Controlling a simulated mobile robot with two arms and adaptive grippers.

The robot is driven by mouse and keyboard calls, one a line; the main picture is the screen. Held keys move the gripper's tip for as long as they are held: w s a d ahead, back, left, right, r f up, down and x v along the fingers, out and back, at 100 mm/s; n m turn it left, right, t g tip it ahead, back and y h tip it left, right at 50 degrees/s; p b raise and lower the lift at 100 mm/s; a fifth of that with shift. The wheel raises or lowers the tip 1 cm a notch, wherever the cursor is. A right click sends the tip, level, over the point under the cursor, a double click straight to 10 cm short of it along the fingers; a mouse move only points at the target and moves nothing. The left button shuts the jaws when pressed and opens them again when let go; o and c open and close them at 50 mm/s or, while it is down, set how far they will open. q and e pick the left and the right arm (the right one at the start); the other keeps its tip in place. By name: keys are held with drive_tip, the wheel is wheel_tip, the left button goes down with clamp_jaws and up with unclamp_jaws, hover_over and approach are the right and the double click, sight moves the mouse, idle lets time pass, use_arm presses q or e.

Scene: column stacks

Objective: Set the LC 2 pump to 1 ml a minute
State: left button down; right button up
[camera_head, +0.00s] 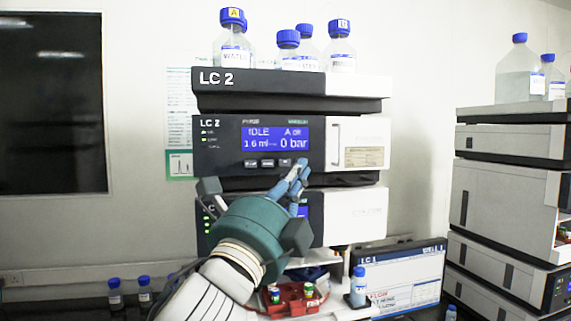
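The LC 2 pump (222,140) is a dark-fronted module in the middle stack, marked LC 2. Its blue display (275,138) reads IDLE, A, about 1.6 ml and 0 bar; the small print is hard to read. A row of small buttons (268,163) sits below the display. My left gripper (300,167) reaches up from below, its blue fingers close together with nothing between them. Its tips are at the right end of the button row; I cannot tell whether they touch. The gripper covers part of the module below. My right gripper is not in view.
Several blue-capped bottles (232,48) stand on top of the stack. Below are a red vial rack (292,298), a blue-capped bottle (358,287) and a monitor (410,280) marked LC 1. Another instrument stack (508,145) stands at right.

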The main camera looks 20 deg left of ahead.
sight(288, 170)
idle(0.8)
use_arm(q)
drive_tip(key=s+m+t+y, duration=0.1)
drive_tip(key=m+y, duration=0.1)
drive_tip(key=y, duration=0.1)
drive_tip(key=s+d+m+t+y+b, duration=0.1)
drive_tip(key=m+y, duration=0.1)
drive_tip(key=y, duration=0.1)
drive_tip(key=s+d+m+y, duration=0.1)
drive_tip(key=m+y, duration=0.1)
drive_tip(key=y, duration=0.1)
drive_tip(key=shift+s+t+y+b, duration=0.15)
drive_tip(key=shift+t+y+b, duration=0.25)
drive_tip(key=w+a+b, duration=0.1)
drive_tip(key=w+a, duration=0.4)
drive_tip(key=w, duration=0.2)
drive_tip(key=shift+w, duration=0.2)
idle(1.3)
drive_tip(key=shift+w+a, duration=0.15)
drive_tip(key=shift+w, duration=0.15)
